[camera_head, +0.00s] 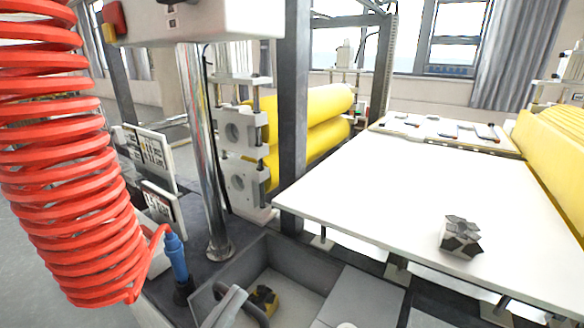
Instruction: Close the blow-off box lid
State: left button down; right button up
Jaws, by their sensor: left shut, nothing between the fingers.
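The grey blow-off box (300,263) stands open at the bottom of the head view, and I see into it. A pale panel (203,300) stands up at its left side with a dark curved handle; it looks like the raised lid, though the bottom edge cuts it off. A light grey bar-like part (232,303) at the handle seems to be my left gripper, shut and empty; I cannot tell if it touches the handle. A yellow and black thing (264,299) shows inside the box. My right gripper is not in view.
A large coiled red hose (70,160) with a blue fitting (176,258) hangs at the left. A metal post (205,150) rises behind the box. Yellow rollers (310,115) lie beyond.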

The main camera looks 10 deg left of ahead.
pick_arm(q)
jog(key=shift+w+f, duration=0.25)
jog(key=shift+f, duration=0.7)
jog(key=r+p, duration=0.1)
jog(key=r, duration=0.1)
jog(key=s+r+p, duration=0.1)
jog(key=r+p, duration=0.1)
jog(key=r, duration=0.1)
jog(key=shift+a, duration=0.15)
jog(key=s+a+f+b, duration=0.2)
jog(key=s+f+b, duration=0.1)
jog(key=s+f, duration=0.3)
jog(key=shift+a+f, duration=0.4)
jog(key=shift+f, duration=0.1)
